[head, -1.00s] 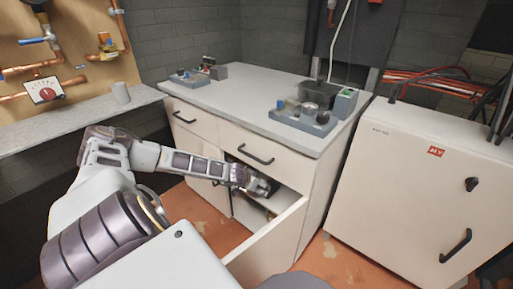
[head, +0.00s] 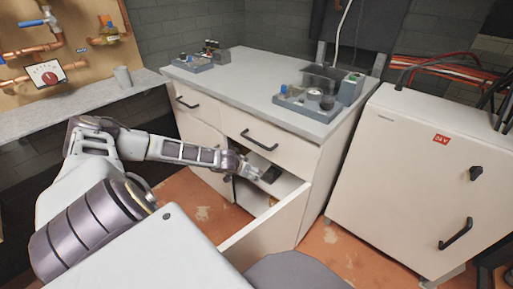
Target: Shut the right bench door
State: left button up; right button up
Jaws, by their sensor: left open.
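The bench (head: 320,130) stands in the middle of the head view, with drawers above and doors below. The right bench door (head: 272,228) stands wide open, swung out toward me, and shows the shelf (head: 290,183) inside the cupboard. My left arm comes in from the left, and its gripper (head: 262,174) is at the cupboard opening, left of the open door and below the right drawer. It is open, and I see nothing held in it. Whether it touches the shelf I cannot tell. My right gripper is not in view.
A white cabinet (head: 400,185) with black handles stands to the right of the bench. Trays of small parts (head: 312,103) sit on the bench top. A side ledge (head: 75,108) runs along the left. Some bare floor (head: 345,250) shows between bench and cabinet.

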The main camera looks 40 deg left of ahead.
aim_at(277, 230)
jog(key=u, duration=1.3)
